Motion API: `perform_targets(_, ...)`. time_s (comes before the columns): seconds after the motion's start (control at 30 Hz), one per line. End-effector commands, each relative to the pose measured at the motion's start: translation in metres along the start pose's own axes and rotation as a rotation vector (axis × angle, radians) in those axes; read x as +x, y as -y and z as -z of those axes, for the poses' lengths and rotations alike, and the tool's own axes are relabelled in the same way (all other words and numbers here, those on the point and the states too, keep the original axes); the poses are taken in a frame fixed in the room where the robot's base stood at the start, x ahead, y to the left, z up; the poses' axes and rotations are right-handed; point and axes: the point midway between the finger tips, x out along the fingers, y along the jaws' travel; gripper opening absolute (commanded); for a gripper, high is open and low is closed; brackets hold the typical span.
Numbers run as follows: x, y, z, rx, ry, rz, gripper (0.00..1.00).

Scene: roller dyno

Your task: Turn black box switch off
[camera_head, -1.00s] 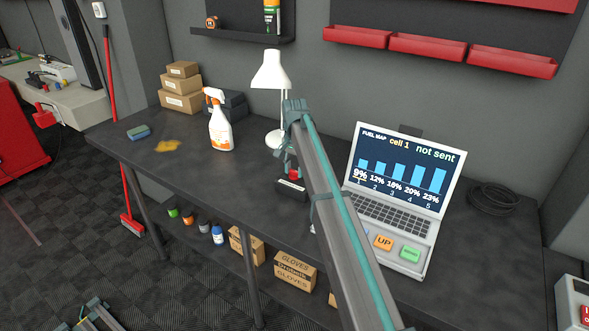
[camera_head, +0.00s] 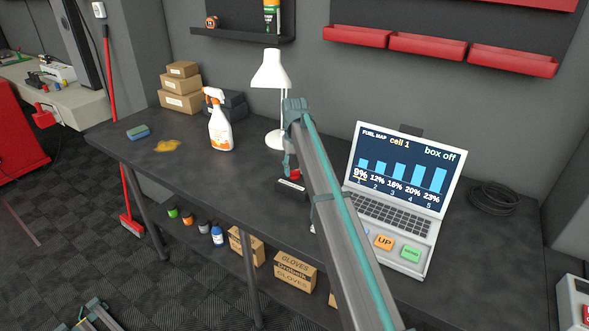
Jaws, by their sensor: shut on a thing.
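The small black box (camera_head: 289,194) lies on the dark workbench, left of the laptop, partly hidden by my arm. Its red switch (camera_head: 296,174) shows at the top of the box, right at my fingertips. My gripper (camera_head: 290,171) points down onto the switch and is shut on it; the arm hides part of the contact. The laptop (camera_head: 405,175) screen reads "box off" at its upper right, with "cell 1" and blue bars.
A white lamp (camera_head: 271,75) stands just behind my gripper. A spray bottle (camera_head: 220,128), cardboard boxes (camera_head: 180,102) and a blue sponge (camera_head: 138,132) stand to the left. A coiled black cable (camera_head: 494,198) lies right of the laptop. The left bench front is mostly clear.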

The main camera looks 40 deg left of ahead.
Motion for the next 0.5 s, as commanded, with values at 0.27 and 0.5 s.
perform_targets(0.27,-0.0005,-0.0001,0.0005,-0.260,-0.001,0.000,0.07)
perform_targets(0.5,-0.0006,-0.0001,0.0007,-0.466,-0.001,0.000,0.07)
